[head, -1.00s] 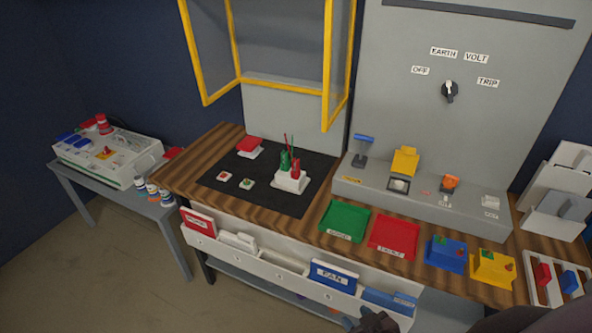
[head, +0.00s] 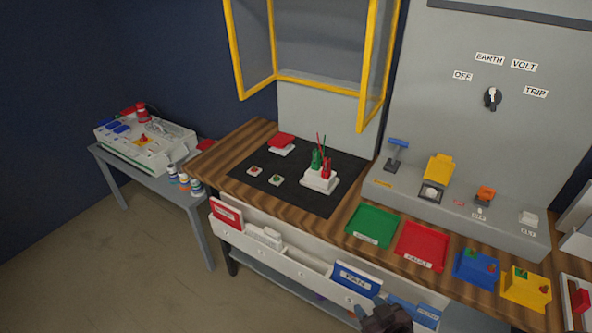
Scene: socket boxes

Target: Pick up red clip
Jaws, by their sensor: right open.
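A red clip (head: 326,168) stands upright in a white holder (head: 319,182) on the black mat (head: 310,202), beside a green clip (head: 316,159). Thin red and green leads or probes rise from the holder. My right gripper (head: 386,318) is at the bottom edge of the head view, dark and partly cut off. It is open, in front of the bench drawers, well below and apart from the red clip. My left gripper is not in view.
A green tray (head: 372,226) and a red tray (head: 422,246) lie right of the mat, with a blue box (head: 476,269) and a yellow box (head: 526,287) beyond. A yellow-framed door (head: 375,62) hangs open above the bench. A grey side table (head: 190,200) stands left.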

